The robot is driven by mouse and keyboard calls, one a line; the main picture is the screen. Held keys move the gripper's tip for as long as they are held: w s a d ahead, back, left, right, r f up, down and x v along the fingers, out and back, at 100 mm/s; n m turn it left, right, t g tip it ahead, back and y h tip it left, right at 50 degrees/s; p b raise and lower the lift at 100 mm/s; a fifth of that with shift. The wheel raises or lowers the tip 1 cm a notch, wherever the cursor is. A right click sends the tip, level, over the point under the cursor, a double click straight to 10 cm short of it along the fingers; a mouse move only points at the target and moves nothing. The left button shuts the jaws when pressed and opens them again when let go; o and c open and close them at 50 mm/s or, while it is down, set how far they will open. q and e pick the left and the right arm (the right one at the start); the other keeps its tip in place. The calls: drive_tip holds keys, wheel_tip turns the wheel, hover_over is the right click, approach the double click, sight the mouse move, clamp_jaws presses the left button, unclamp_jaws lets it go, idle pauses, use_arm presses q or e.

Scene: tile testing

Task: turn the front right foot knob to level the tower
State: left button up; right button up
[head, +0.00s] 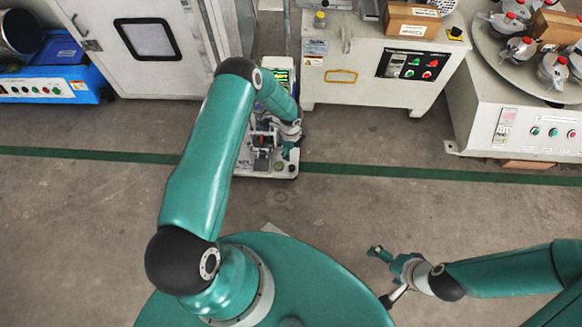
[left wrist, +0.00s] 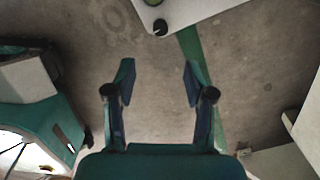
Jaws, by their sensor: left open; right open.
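The tower's white base (head: 250,176) stands on the floor at the centre of the head view, partly hidden by my left arm. In the left wrist view, a corner of the white base (left wrist: 190,12) shows at the top. A black foot knob (left wrist: 160,27) sits at that corner, beside a green round level (left wrist: 153,2) cut by the picture's edge. My left gripper (left wrist: 158,80) is open and empty, with bare floor between its fingers and the knob beyond the tips. In the head view, my left gripper (head: 291,149) is above the base's right side. My right gripper (head: 381,275) is open and empty at lower right.
A green floor line (head: 420,172) runs past the tower. A white cabinet (head: 365,75) with buttons stands behind to the right, and a round table (head: 490,50) with bottles farther right. A blue machine (head: 60,70) is at far left. The floor in front is mostly clear.

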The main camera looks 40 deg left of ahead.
use_arm(q)
wheel_tip(320, 180, down, 15)
drive_tip(key=b, duration=0.5)
drive_tip(key=shift+w+r, duration=0.1)
drive_tip(key=shift+r, duration=0.1)
drive_tip(key=shift+c, duration=0.4)
clamp_jaws()
drive_tip(key=shift+a, duration=0.1)
